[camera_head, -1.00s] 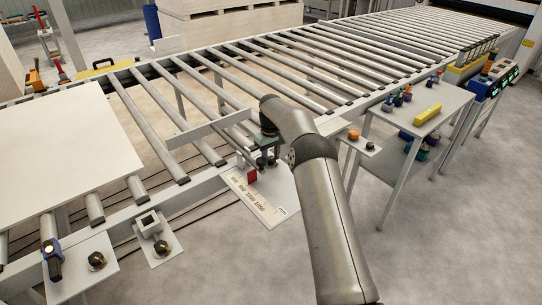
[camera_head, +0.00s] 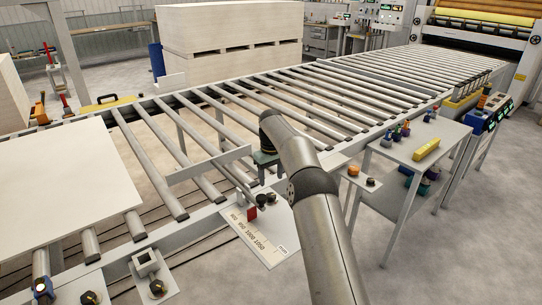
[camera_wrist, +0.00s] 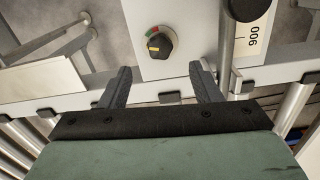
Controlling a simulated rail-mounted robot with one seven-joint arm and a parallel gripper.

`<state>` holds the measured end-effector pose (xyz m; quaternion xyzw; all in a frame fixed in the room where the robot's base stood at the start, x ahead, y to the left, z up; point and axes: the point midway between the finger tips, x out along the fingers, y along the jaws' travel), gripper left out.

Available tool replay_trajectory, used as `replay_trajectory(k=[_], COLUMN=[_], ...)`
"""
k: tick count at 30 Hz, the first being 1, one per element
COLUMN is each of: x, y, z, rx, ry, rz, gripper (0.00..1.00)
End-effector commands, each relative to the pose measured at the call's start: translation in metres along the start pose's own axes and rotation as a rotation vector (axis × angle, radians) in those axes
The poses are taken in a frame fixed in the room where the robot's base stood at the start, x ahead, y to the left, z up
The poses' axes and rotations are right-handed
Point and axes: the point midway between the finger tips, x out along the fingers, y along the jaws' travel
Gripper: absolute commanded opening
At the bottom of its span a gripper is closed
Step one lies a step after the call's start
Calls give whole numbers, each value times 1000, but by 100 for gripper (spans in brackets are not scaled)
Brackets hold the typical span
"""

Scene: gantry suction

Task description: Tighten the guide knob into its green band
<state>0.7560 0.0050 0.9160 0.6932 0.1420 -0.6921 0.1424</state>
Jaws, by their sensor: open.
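The guide knob (camera_wrist: 160,43) is a dark round knob with a yellow-orange pointer mark, on a pale plate in the wrist view. A red and green band shows along its upper edge; the pointer is on its lower left side, apart from the green part. My gripper (camera_wrist: 160,72) is open, with one dark finger to each side below the knob in the picture. Nothing is between the fingers, and they do not appear to touch the knob.
A dark-ended rod (camera_wrist: 248,8) stands right of the knob, by a scale marked 900. A white board (camera_head: 60,195) covers rollers at left; a side table (camera_head: 440,130) stands right.

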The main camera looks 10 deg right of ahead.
Motion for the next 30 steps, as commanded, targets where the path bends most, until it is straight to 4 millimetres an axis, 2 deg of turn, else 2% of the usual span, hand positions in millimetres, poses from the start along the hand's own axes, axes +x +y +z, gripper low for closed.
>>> replay_trajectory(k=[1,6,12,18,30], x=[-14,-57,-90,-99,-101], y=[0,0,0,0,-3], z=[-1,-1,0,0,-2], rx=[0,0,0,-1,3], ry=[5,3,2,1,12], rz=[2,1,0,-1,7], gripper=[57,57,57,57,57])
